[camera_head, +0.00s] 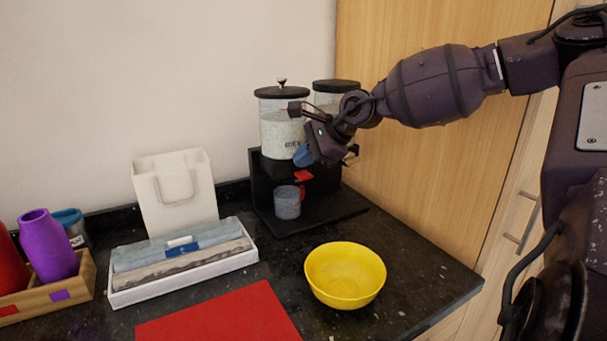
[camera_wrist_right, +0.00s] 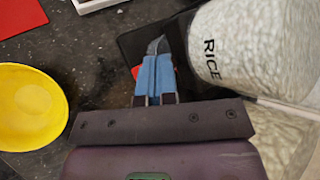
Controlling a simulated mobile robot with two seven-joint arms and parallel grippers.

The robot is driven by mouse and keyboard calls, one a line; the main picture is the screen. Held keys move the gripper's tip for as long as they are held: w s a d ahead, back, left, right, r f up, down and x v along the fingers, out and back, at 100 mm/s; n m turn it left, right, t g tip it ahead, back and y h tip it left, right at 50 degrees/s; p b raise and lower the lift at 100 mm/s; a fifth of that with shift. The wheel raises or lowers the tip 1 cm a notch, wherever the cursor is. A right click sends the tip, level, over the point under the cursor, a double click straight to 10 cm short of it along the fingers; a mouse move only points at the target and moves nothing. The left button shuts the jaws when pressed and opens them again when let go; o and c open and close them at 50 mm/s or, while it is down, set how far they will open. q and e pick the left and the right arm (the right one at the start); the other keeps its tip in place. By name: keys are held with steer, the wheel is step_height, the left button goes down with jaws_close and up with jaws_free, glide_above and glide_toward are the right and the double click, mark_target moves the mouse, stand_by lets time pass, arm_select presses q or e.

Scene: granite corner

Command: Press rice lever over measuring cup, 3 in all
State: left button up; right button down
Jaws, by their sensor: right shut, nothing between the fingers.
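The rice dispenser (camera_head: 281,130) is a clear jar with a black lid on a black stand, full of white grains and lettered. Its lettering reads RICE in the right wrist view (camera_wrist_right: 232,50). The red lever (camera_head: 303,176) shows below the jar. My right gripper (camera_head: 302,156) is shut and empty, in front of the jar's lower right side and above the lever. Its blue fingers (camera_wrist_right: 156,76) show together in the right wrist view. My left gripper is not in view.
A second lidded jar (camera_head: 335,94) stands behind my right arm. A yellow bowl (camera_head: 345,275) sits at front right, near a red mat (camera_head: 222,318). A white tray of folded cloths (camera_head: 183,283), a white bag (camera_head: 176,190) and a wooden box with bottles (camera_head: 55,298) stand left.

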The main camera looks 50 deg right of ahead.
stand_by(0.6)
steer(key=shift+f, duration=0.1)
steer(key=shift+f, duration=0.35)
